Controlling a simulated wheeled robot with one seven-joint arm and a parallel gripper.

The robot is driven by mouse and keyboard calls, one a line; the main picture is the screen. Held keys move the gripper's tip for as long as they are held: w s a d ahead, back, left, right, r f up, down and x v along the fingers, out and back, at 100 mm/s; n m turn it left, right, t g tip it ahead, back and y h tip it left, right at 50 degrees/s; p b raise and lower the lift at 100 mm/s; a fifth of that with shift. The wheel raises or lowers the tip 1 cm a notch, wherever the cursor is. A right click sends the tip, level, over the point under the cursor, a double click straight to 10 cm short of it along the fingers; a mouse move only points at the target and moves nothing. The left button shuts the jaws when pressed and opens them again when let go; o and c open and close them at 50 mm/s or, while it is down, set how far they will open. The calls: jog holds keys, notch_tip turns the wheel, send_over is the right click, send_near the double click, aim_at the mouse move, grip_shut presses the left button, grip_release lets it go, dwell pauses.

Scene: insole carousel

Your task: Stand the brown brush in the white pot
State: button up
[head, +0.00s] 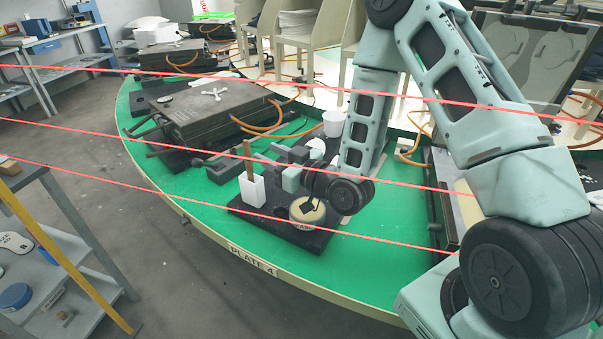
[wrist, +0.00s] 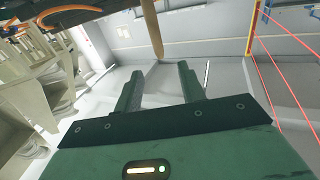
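The brown brush (head: 247,156) stands upright at a white square holder (head: 252,190) on the dark plate; whether its lower end is inside or behind the holder cannot be told. A white round pot (head: 333,123) stands farther back, partly by my arm. My gripper (head: 268,160) is right of the brush, pointing towards it. In the wrist view my gripper (wrist: 160,78) is open with nothing between its fingers. There the brown brush (wrist: 152,30) enters from the top edge, its end just beyond the gap between the fingertips.
A round cream tin (head: 307,211) sits near the dark plate's front corner, below my wrist. A large grey mould (head: 215,108) with orange hoses lies behind left. The green carousel top (head: 365,245) is clear at front right. Red lines cross the head view.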

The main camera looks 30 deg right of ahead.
jog(key=p+v, duration=0.6)
jog(key=v, duration=0.3)
jog(key=shift+s, duration=0.2)
dwell(0.3)
jog(key=a+r+n+g+h, duration=0.1)
jog(key=a+n+g, duration=0.3)
jog(key=a+g, duration=0.6)
jog(key=s+a+r+g+h, duration=0.1)
jog(key=s+r+g+h, duration=0.1)
jog(key=s+r, duration=0.2)
jog(key=s+a+r+g+h, duration=0.1)
jog(key=s+r+g+h, duration=0.1)
jog(key=s, duration=0.9)
jog(key=s+a+r+m+g+h, duration=0.1)
jog(key=s+r+g, duration=0.1)
jog(key=s+r, duration=0.3)
jog(key=shift+s+a+r+g+h, duration=0.3)
jog(key=shift+s+r+h, duration=0.1)
jog(key=shift+s, duration=0.85)
